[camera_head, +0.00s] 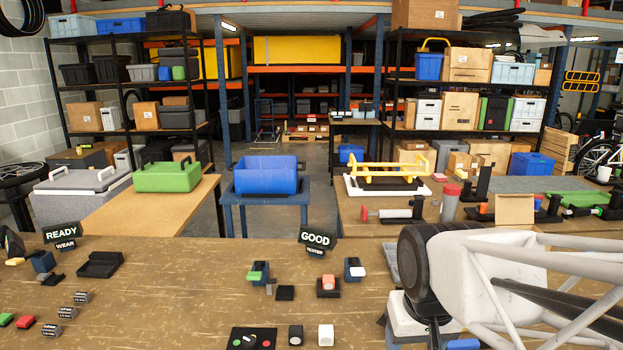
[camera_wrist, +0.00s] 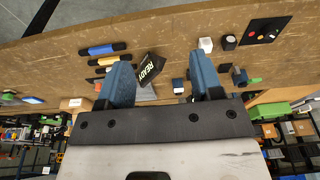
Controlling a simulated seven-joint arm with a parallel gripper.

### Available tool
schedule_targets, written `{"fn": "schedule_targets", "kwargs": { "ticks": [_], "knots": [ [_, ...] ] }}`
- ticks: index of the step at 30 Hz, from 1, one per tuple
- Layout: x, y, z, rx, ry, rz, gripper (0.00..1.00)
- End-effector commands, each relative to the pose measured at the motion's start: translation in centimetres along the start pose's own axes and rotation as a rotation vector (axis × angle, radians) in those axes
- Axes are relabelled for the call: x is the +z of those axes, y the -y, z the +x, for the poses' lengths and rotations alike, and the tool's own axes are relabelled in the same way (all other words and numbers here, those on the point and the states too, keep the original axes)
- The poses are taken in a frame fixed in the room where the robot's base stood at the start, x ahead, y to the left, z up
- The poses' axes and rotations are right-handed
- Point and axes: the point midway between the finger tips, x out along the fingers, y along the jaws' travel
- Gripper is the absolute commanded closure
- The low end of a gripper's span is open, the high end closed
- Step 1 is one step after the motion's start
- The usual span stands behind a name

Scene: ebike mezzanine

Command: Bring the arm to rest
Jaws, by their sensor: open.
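My gripper (camera_wrist: 160,57) shows in the wrist view with its two blue fingers spread wide apart. Nothing is between the fingertips, and the gap looks out over the wooden bench. The gripper seems held off the bench top, touching nothing that I can see. In the head view my white and black arm enters from the right edge and covers part of the bench's right side; I cannot make out the fingers there.
The wooden bench (camera_head: 180,290) carries a GOOD sign (camera_head: 317,240), a READY sign (camera_head: 62,232), a button panel (camera_head: 252,338) and a white cube (camera_head: 326,335). A blue bin (camera_head: 265,176) stands behind. The bench's middle left is fairly clear.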

Motion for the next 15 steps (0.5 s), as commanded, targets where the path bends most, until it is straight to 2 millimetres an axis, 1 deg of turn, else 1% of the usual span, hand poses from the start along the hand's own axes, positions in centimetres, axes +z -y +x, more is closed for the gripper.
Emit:
{"fn": "schedule_targets", "kwargs": {
  "ticks": [1,6,10,15],
  "knots": [
    [1.0,-0.6,-0.3,0.003,-0.008,0.012,0.4],
    [3.4,-2.0,-0.8,0.012,-0.026,0.037,0.4],
    [4.5,-2.5,-1.0,0.016,-0.033,0.047,0.4],
    [5.0,-2.7,-1.0,0.018,-0.034,0.051,0.4]
  ]
}}
